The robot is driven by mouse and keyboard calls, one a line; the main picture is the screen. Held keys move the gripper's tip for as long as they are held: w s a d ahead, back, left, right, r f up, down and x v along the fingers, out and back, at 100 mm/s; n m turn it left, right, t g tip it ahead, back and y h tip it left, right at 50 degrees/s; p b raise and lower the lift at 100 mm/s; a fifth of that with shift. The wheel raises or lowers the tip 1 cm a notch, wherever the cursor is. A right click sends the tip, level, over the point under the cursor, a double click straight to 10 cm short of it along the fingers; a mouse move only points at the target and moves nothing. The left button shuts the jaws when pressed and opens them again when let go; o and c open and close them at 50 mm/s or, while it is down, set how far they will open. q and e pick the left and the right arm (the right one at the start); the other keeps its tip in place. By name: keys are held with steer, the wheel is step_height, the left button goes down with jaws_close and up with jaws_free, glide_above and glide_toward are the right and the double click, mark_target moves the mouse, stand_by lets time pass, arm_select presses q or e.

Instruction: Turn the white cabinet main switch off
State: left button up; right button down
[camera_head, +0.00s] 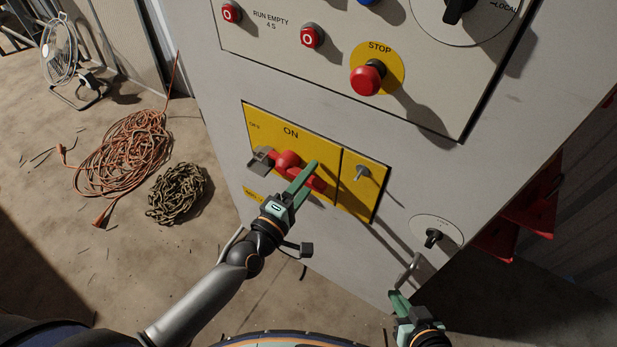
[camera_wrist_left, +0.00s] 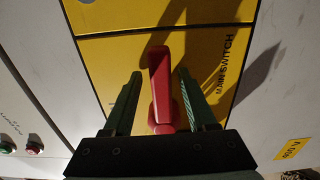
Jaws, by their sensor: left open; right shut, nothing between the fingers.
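The white cabinet (camera_head: 215,110) fills the middle of the head view. Its main switch is a red handle (camera_head: 287,158) on a yellow plate (camera_head: 327,152) lettered ON and OFF. The handle points right and slightly down from its round hub. My left gripper (camera_head: 308,175) is open at the handle, its green fingers partly hiding it. In the left wrist view the red handle (camera_wrist_left: 160,75) stands between the two fingers, with gaps visible on both sides. MAIN SWITCH is lettered beside it. My right gripper (camera_head: 397,298) is shut and empty, low at the right.
A grey toggle (camera_head: 362,172) sits right of the handle. A red stop button (camera_head: 366,80) and several buttons are above. A small black knob (camera_head: 433,238) and a metal pull handle (camera_head: 408,269) are lower right. Orange cable (camera_head: 125,150) and a coil (camera_head: 177,193) lie on the floor.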

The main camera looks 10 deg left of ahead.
arm_select(q)
steer(key=v, duration=1.2)
steer(key=shift+s, duration=0.25)
steer(key=shift+a, duration=0.1)
